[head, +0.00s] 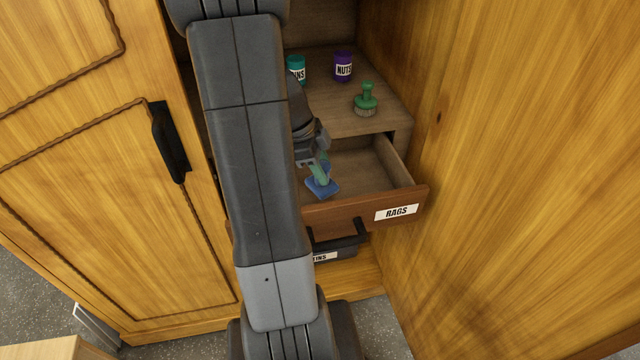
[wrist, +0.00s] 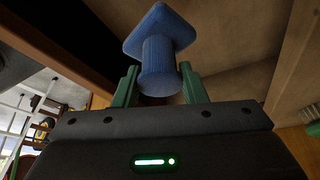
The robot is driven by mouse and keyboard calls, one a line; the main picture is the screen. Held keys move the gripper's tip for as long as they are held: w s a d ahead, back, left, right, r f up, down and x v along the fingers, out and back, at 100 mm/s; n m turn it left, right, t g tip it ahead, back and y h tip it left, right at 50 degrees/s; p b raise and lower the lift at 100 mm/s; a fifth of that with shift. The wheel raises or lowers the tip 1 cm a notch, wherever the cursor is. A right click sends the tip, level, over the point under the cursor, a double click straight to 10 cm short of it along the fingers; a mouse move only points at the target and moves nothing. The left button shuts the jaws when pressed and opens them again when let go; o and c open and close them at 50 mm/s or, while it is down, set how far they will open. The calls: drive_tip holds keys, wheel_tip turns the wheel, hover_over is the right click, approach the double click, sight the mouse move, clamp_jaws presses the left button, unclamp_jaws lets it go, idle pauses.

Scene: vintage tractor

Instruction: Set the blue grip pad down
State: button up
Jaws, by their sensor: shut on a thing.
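The blue grip pad shows in the head view (head: 322,188) as a flat blue square, above or inside the open RAGS drawer (head: 345,212). I cannot tell whether it touches the drawer floor. In the wrist view the blue grip pad (wrist: 160,30) has a square plate and a ribbed round stem. My gripper (head: 319,170) has green fingers; in the wrist view my gripper (wrist: 158,82) is shut on the stem, one finger on each side. My arm hides the left part of the drawer.
On the shelf above the drawer stand a teal tin (head: 296,68), a purple NUTS tin (head: 343,67) and a green-handled brush (head: 366,100). A lower drawer (head: 338,248) sits beneath. Wooden doors (head: 520,170) flank the opening. The drawer's right part looks empty.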

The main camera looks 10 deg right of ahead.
drive_tip(key=shift+f, duration=2.9)
drive_tip(key=shift+f, duration=0.2)
drive_tip(key=o, duration=1)
drive_tip(key=shift+r, duration=0.15)
drive_tip(key=shift+r, duration=0.2)
drive_tip(key=v, duration=1.1)
drive_tip(key=shift+a+r, duration=0.15)
drive_tip(key=shift+r, duration=0.2)
